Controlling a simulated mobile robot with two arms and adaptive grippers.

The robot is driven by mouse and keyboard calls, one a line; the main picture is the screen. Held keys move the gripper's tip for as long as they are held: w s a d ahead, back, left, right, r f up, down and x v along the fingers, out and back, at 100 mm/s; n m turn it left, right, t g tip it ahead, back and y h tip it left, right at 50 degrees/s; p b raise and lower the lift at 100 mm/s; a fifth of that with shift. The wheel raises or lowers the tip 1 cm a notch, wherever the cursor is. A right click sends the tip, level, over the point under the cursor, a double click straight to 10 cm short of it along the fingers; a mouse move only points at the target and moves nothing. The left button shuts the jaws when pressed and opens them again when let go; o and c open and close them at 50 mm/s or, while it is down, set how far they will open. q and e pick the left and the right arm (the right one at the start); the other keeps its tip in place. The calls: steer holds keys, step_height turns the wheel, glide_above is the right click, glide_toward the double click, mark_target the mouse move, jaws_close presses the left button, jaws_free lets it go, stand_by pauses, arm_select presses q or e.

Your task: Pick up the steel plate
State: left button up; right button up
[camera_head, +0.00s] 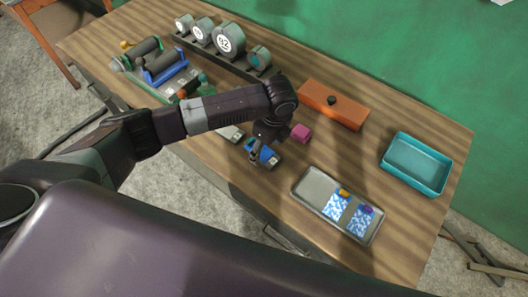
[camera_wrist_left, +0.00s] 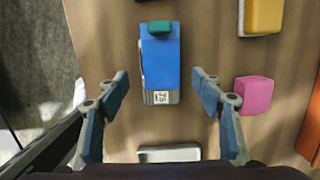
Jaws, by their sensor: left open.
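My left gripper (camera_head: 258,150) is open and empty above the wooden table. In the left wrist view its fingers (camera_wrist_left: 160,82) stand apart, either side of a blue block (camera_wrist_left: 160,60) seen below them. This block has a dark green piece on its far end and a label that seems to read 75. The block shows partly behind my gripper in the head view (camera_head: 268,156). A small flat grey plate (camera_head: 231,133) lies beside it, partly seen low in the left wrist view (camera_wrist_left: 168,153). I cannot tell for sure whether it is the steel plate.
A pink block (camera_head: 300,132) lies close to my gripper. An orange box (camera_head: 333,105) with a dark knob stands behind it. A grey tray (camera_head: 308,183) holds patterned pieces. A teal bin (camera_head: 416,163) stands at right. Numbered round weights (camera_head: 229,39) stand at the back left.

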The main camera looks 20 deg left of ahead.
arm_select(q)
steer(key=shift+a+f, duration=0.1)
steer(key=shift+f, duration=1)
steer(key=shift+w+r, duration=0.1)
jaws_close()
